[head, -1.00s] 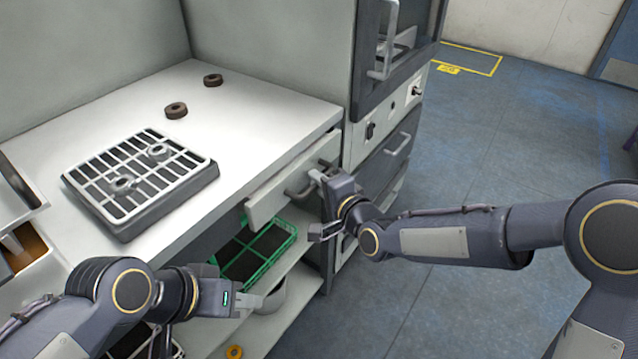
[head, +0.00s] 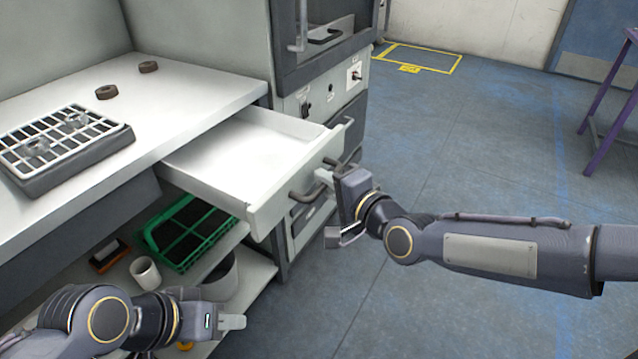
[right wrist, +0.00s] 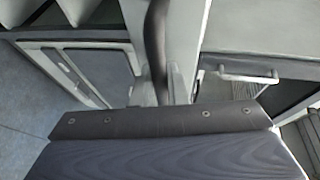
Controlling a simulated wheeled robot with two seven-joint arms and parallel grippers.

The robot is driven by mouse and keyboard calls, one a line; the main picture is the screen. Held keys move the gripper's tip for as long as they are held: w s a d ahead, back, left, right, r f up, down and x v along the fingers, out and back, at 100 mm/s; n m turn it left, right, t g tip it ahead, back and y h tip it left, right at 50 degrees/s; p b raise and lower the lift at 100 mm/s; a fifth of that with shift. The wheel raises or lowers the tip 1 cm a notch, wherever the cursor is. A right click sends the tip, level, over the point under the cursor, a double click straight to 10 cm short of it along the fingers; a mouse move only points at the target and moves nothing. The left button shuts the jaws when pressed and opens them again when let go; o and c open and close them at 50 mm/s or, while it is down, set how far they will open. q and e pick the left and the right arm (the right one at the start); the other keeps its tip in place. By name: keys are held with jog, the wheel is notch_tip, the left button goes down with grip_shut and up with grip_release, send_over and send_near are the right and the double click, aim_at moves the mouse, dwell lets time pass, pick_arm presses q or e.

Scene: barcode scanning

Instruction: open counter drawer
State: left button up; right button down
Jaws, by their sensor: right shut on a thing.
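The white counter drawer (head: 235,150) is pulled well out from under the counter, and its inside looks empty. Its dark bar handle (head: 302,197) runs across the front panel. My right gripper (head: 325,178) is at this handle, in front of the drawer, and is shut on it. In the right wrist view the dark handle (right wrist: 156,45) rises from between the jaws; the fingertips are partly hidden by the gripper body. My left gripper (head: 232,322) hangs low at the bottom left, apart from the drawer; its finger gap does not show clearly.
A grated tray (head: 65,180) and two brown rings (head: 106,92) lie on the counter. Below, a shelf holds a green crate (head: 150,238) and a white cup (head: 146,272). Dark-fronted cabinets stand beyond the drawer.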

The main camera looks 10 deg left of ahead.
jog(key=shift+d, duration=0.15)
jog(key=c, duration=1.5)
grip_release()
jog(key=shift+o, duration=0.2)
jog(key=p+v, duration=0.1)
jog(key=v, duration=0.6)
jog(key=shift+s+d+p, duration=0.25)
jog(key=shift+s+p, duration=0.05)
jog(key=shift+p, duration=0.1)
jog(key=shift+r, duration=0.15)
